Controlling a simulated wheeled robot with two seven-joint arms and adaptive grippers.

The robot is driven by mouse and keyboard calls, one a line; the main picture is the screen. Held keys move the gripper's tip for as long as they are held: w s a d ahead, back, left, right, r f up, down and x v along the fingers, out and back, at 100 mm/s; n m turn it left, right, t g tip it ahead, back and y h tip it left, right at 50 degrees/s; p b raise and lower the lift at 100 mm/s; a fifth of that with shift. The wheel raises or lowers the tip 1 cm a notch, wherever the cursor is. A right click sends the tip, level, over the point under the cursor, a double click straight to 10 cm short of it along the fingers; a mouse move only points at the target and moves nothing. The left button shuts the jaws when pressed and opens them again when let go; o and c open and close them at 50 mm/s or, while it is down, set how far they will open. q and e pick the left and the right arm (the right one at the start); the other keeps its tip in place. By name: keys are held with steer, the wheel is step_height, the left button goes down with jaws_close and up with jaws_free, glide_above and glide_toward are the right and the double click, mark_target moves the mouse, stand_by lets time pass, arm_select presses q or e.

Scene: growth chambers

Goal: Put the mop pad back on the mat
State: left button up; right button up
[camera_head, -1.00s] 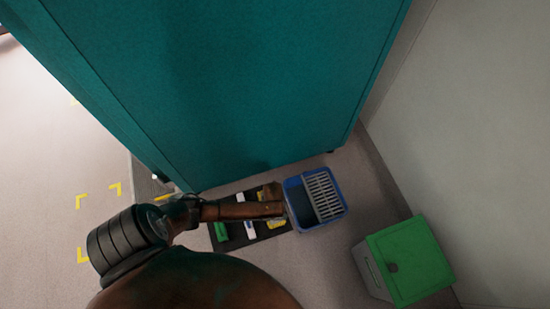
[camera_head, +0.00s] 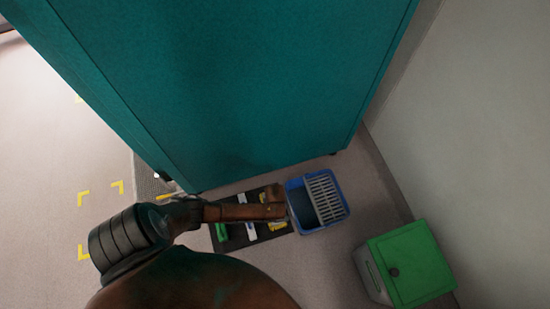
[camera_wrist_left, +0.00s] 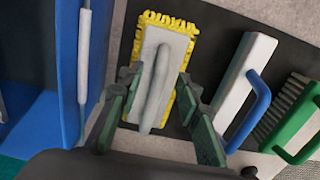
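The mop pad (camera_wrist_left: 162,62) has a yellow fringe, a grey plate and a grey handle. It lies on the dark mat (camera_wrist_left: 212,42) at the mat's left side in the left wrist view. In the head view a little of the yellow pad (camera_head: 278,226) shows beside my arm on the mat (camera_head: 235,241). My left gripper (camera_wrist_left: 157,80) is open over the pad, its fingers on either side of the handle with gaps between. In the head view the left gripper (camera_head: 275,200) is above the mat's right end. My right gripper is not in view.
A blue bucket with a grey grate (camera_head: 318,202) stands right beside the mat. A white tool with a blue handle (camera_wrist_left: 243,85) and a green brush (camera_wrist_left: 290,120) lie right of the pad. A teal cabinet (camera_head: 210,90) rises behind. A green-lidded bin (camera_head: 405,262) stands right.

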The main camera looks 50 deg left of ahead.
arm_select(q)
steer(key=shift+r, duration=0.15)
step_height(320, 180, up, 12)
stand_by(0.4)
